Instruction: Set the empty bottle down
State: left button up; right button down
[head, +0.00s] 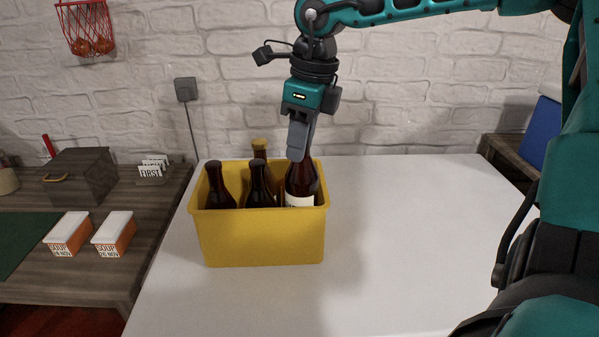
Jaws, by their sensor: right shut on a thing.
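A brown bottle with a pale label (301,186) is upright at the right end of a yellow crate (262,238). My right gripper (298,156) points down from above and is shut on this bottle's neck. The bottle's lower part is hidden behind the crate's front wall, so I cannot tell whether it touches the bottom. Other dark bottles stand in the crate, one at the left (218,185) and one in the middle (260,184). My left gripper is not in view.
The crate stands on a white table (420,240), which is clear to the right. A wooden side table at the left holds a dark box (82,176) and two soup cartons (69,232). A white brick wall is behind.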

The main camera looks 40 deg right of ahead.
aim_at(301, 171)
jog(key=shift+f+b, duration=0.3)
jog(key=shift+f, duration=2.75)
jog(key=c, duration=0.8)
grip_release()
jog(key=r, duration=0.4)
jog(key=s+r, duration=0.1)
jog(key=r, duration=0.3)
jog(key=d+r+p, duration=0.1)
jog(key=r, duration=0.3)
jog(key=shift+s+r, duration=0.1)
jog(key=shift+s, duration=0.25)
jog(key=shift+a, duration=0.1)
